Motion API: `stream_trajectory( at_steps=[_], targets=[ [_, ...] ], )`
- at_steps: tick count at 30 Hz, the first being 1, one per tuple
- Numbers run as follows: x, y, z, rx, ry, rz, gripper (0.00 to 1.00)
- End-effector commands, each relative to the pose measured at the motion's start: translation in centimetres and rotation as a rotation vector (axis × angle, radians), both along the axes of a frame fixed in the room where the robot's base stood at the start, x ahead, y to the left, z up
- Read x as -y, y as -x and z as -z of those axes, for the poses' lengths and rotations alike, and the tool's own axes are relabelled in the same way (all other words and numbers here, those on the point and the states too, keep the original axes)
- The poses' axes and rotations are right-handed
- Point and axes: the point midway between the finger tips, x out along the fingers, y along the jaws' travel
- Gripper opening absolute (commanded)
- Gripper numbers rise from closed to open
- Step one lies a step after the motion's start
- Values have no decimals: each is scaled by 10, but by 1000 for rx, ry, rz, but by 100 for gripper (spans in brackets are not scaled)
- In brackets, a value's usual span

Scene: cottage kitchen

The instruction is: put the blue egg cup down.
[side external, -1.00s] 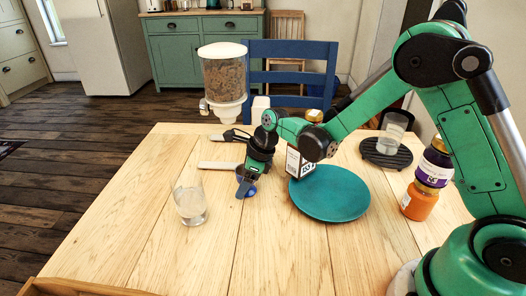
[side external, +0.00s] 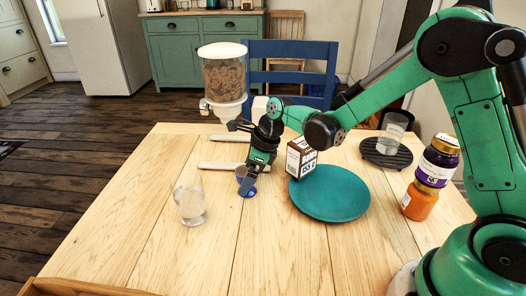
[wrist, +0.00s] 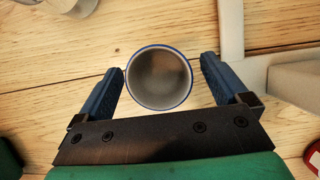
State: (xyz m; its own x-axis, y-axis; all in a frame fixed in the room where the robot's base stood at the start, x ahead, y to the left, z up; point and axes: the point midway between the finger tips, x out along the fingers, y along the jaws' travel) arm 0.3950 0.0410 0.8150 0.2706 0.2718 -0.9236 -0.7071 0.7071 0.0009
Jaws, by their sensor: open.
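The blue egg cup (side external: 249,190) stands on the wooden table, partly hidden behind my gripper in the side view. In the wrist view the egg cup (wrist: 159,77) shows from above as a round grey inside with a blue rim. My gripper (side external: 245,187) is over the cup, pointing down. In the wrist view its two blue fingers (wrist: 162,84) are apart on either side of the cup, with gaps between them and the rim.
A clear glass (side external: 190,202) stands left of the cup. A teal plate (side external: 331,194) and a small carton (side external: 301,158) are to the right. A cereal dispenser (side external: 224,80) stands behind. Stacked jars (side external: 432,178) and a dark trivet (side external: 386,153) are farther right. The front table is clear.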

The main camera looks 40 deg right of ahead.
Motion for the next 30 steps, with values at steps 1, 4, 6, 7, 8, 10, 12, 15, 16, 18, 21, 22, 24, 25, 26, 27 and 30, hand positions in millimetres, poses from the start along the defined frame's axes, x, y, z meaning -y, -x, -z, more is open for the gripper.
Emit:
stream_trajectory(
  at_steps=[1,4,6,7,8,10,12,15,16,18,21,22,24,25,26,27,30],
  targets=[
    [3,3,-9,-1,-1,2,94],
    [8,8,-28,0,0,1,94],
    [12,12,-40,1,-1,2,94],
    [13,14,-45,1,-1,2,94],
    [15,15,-50,1,-1,2,94],
    [18,19,-61,0,0,1,94],
    [21,21,-70,0,0,1,94],
    [24,24,-81,0,0,1,94],
    [24,25,-83,0,0,0,94],
    [26,26,-87,3,3,-7,94],
    [26,32,-93,39,40,-85,94],
    [26,35,-95,58,62,-132,94],
    [27,45,-101,125,140,-289,94],
    [27,50,-104,159,183,-374,94],
    [28,56,-107,195,233,-468,94],
    [29,64,-110,244,304,-603,94],
    [31,85,-116,355,503,-963,94]
  ],
)
